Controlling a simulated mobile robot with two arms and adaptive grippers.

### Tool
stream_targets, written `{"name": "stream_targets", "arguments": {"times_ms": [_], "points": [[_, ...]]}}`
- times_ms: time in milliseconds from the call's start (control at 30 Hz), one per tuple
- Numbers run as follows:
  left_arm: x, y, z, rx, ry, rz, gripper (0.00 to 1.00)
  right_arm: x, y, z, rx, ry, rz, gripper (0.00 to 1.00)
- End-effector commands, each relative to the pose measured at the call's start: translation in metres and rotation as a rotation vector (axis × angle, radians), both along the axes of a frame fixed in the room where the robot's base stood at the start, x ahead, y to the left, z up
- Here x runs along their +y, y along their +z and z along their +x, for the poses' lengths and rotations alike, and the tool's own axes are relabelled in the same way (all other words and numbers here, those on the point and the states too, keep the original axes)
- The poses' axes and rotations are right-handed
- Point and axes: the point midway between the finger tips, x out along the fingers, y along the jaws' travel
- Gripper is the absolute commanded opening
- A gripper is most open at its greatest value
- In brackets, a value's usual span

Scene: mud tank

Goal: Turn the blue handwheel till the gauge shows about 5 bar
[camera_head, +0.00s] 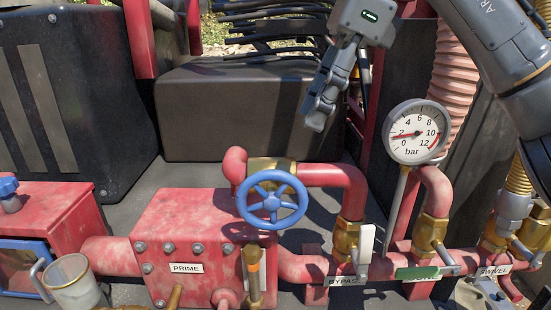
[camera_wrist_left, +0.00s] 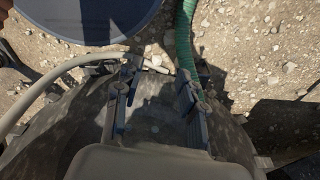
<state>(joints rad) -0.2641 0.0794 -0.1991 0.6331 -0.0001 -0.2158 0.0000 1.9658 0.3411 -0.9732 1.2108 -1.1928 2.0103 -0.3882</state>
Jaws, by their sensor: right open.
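The blue handwheel (camera_head: 271,199) sits on a brass valve body on the red pipe, above the red box labelled PRIME. The round white gauge (camera_head: 417,132) is to its right, with a bar scale. Its red needle points left, low on the scale near 2. My right gripper (camera_head: 318,112) is open and empty, above and to the right of the handwheel, apart from it and left of the gauge. My left gripper shows only in the left wrist view (camera_wrist_left: 160,80). Its fingers are apart with nothing visibly between them, over a dark surface.
A clear cup (camera_head: 73,282) is at lower left. A green hose (camera_wrist_left: 186,35) lies near my left gripper.

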Motion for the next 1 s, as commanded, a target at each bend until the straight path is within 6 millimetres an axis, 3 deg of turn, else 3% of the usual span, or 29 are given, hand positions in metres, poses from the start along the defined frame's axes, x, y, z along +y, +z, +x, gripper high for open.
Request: {"name": "stream_targets", "arguments": {"times_ms": [167, 400, 567, 800, 1000], "points": [[0.002, -0.002, -0.031, 0.045, 0.000, 0.004, 0.40, 0.002, -0.004, 0.000, 0.001, 0.001, -0.001, 0.41], [0.003, 0.004, -0.058, 0.085, 0.000, 0.006, 0.40, 0.016, -0.038, -0.001, 0.003, 0.002, -0.003, 0.41], [0.002, 0.014, -0.052, 0.076, 0.000, 0.005, 0.40, 0.029, -0.069, -0.001, 0.004, 0.002, -0.001, 0.41], [0.000, 0.030, -0.022, 0.030, -0.001, 0.000, 0.40, 0.046, -0.108, -0.002, 0.003, 0.001, 0.000, 0.41], [0.000, 0.034, -0.027, 0.038, -0.001, 0.001, 0.40, 0.052, -0.124, -0.002, 0.001, 0.000, 0.001, 0.41]]}}
